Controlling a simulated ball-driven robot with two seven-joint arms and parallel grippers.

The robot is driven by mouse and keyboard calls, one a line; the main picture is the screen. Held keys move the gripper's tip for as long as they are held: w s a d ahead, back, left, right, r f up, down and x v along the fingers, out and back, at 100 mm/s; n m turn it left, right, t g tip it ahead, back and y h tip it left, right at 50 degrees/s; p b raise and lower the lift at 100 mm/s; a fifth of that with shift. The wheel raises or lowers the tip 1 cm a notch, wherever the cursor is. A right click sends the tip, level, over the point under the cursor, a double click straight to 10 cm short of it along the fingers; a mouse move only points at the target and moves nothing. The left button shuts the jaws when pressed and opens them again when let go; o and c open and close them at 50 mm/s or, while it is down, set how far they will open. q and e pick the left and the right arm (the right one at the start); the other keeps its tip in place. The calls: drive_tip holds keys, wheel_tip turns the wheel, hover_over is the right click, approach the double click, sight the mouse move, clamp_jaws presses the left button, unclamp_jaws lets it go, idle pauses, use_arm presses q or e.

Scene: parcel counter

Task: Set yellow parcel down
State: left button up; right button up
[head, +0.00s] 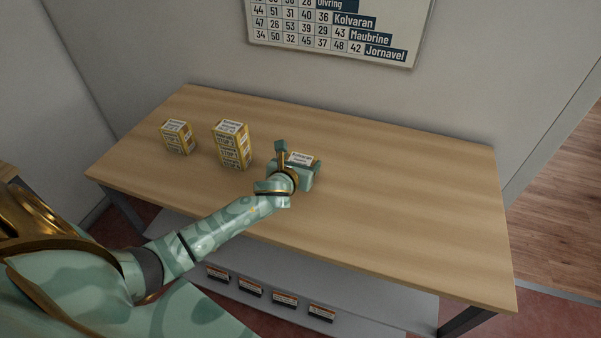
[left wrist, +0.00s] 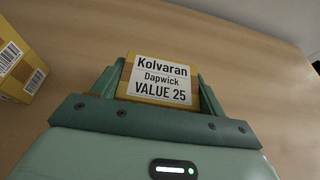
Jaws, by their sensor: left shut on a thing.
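The yellow parcel (left wrist: 160,80) sits between the fingers of my left gripper (left wrist: 158,88) in the left wrist view. Its white label reads Kolvaran, Dapwick, VALUE 25. In the head view my left gripper (head: 299,165) is shut on this parcel (head: 301,157), just right of the tall yellow stack. Most of the parcel is hidden by the gripper there. It is low over the wooden counter (head: 400,200); I cannot tell whether it touches the top. My right gripper is not in view.
A tall yellow parcel stack (head: 232,146) stands left of my gripper, and a shorter yellow parcel (head: 178,138) farther left. The counter's right half is clear. A price chart (head: 340,27) hangs on the wall behind. Several small labelled things line a shelf (head: 365,307) below.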

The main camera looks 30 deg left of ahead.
use_arm(q)
wheel_tip(320, 180, down, 3)
drive_tip(key=shift+s+r+b, duration=0.1)
drive_tip(key=shift+b, duration=0.35)
drive_tip(key=shift+r, duration=0.15)
drive_tip(key=o, duration=1)
drive_tip(key=shift+o, duration=0.2)
drive_tip(key=shift+s, duration=0.1)
drive_tip(key=p+v, duration=0.3)
drive_tip(key=v, duration=0.8)
drive_tip(key=shift+s+r+p, duration=0.1)
drive_tip(key=shift+p, duration=0.25)
drive_tip(key=shift+s+d+r, duration=0.1)
drive_tip(key=shift+s+d, duration=0.05)
drive_tip(key=shift+s, duration=0.15)
